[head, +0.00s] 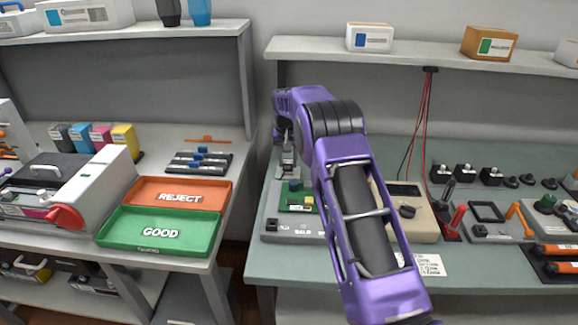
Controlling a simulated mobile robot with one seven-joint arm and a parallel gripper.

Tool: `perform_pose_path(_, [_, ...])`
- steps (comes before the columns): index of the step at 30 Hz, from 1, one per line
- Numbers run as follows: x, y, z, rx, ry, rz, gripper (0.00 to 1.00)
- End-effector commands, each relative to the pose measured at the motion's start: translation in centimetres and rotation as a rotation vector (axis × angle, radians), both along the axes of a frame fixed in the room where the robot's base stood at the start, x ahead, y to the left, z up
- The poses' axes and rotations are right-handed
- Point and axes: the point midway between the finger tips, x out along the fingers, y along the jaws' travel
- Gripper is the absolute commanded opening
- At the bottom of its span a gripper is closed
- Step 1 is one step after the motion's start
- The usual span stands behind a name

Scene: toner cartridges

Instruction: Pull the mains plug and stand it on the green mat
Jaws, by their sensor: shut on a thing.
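My gripper (288,172) is at the left of the right-hand bench, pointing down above a grey test fixture (284,227) with a green circuit board (308,199). Its fingers are small in the head view and partly beside my purple arm. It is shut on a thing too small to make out. I cannot pick out the mains plug for certain. The right bench top has a grey-green surface (345,271); I cannot tell whether this is the green mat. My arm hides part of the bench behind the fixture.
A beige meter (421,222) stands right of my arm, with red and black leads (419,125) hanging above. Several black blocks and tools fill the bench's right side. A shelf (400,58) overhangs the back. Green GOOD (207,218) and orange REJECT (222,186) trays sit on the left bench.

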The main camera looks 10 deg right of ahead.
Motion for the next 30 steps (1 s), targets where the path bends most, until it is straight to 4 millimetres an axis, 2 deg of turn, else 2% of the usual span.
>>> perform_pose_path(30, [0.0, 0.0, 1.6, 0.000, -0.001, 0.000, 0.00])
